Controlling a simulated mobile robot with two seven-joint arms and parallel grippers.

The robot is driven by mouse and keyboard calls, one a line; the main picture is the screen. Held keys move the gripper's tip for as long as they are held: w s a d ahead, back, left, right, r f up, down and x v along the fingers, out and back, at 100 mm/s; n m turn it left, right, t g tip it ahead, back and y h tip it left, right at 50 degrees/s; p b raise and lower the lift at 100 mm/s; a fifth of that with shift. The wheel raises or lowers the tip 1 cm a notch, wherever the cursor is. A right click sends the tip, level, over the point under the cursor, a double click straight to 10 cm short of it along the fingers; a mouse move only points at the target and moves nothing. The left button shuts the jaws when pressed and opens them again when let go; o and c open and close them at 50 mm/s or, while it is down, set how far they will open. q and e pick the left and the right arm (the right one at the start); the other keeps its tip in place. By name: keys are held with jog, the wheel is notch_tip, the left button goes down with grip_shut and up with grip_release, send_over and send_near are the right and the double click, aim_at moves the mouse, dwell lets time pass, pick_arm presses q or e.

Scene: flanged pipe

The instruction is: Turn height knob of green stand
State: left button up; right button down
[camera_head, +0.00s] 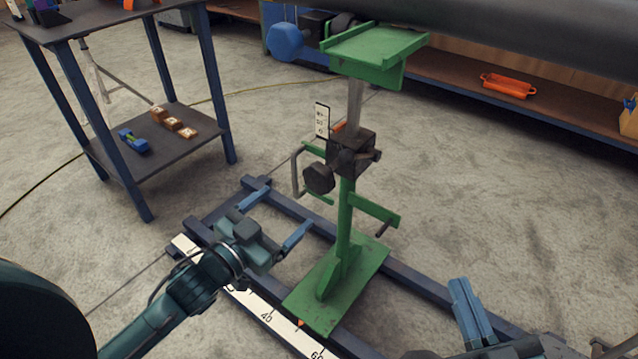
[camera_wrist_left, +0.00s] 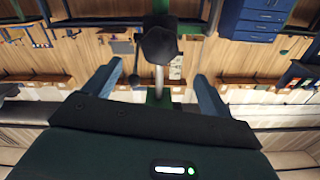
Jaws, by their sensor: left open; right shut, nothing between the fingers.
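The green stand (camera_head: 346,215) stands upright on a green base plate on the blue floor rails, with a flat green top. A black block (camera_head: 352,153) sits around its post. A dark faceted knob (camera_head: 319,179) sticks out from the block toward the left. My left gripper (camera_head: 275,216) is open and empty, below and left of the knob, apart from it. In the left wrist view the knob (camera_wrist_left: 157,45) shows ahead, beyond and between the open blue fingers. My right gripper (camera_head: 470,310) is shut and empty at the lower right, away from the stand.
A bent grey handle (camera_head: 296,172) is beside the knob, and a white scale plate (camera_head: 322,120) is above it. A large dark pipe (camera_head: 510,45) crosses the top right. A blue shelf table (camera_head: 172,148) stands at left. A ruler strip (camera_head: 267,316) runs along the front rail.

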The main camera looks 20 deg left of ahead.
aim_at(315, 182)
pick_arm(q)
jog(key=b+x, duration=0.3)
jog(key=x, duration=0.8)
jog(key=shift+w+d+f, duration=0.1)
jog(key=shift+w, duration=0.25)
jog(key=shift+w+d, duration=0.15)
jog(key=shift+w, duration=0.2)
pick_arm(e)
jog(key=shift+a+r+y, duration=0.2)
jog(key=shift+a+y, duration=0.05)
jog(key=shift+y, duration=0.15)
pick_arm(q)
jog(key=shift+c, duration=0.5)
jog(key=c, duration=0.9)
pick_arm(e)
jog(key=shift+w+f+m, duration=0.1)
jog(key=shift+m, duration=0.2)
pick_arm(q)
jog(key=shift+m, duration=0.3)
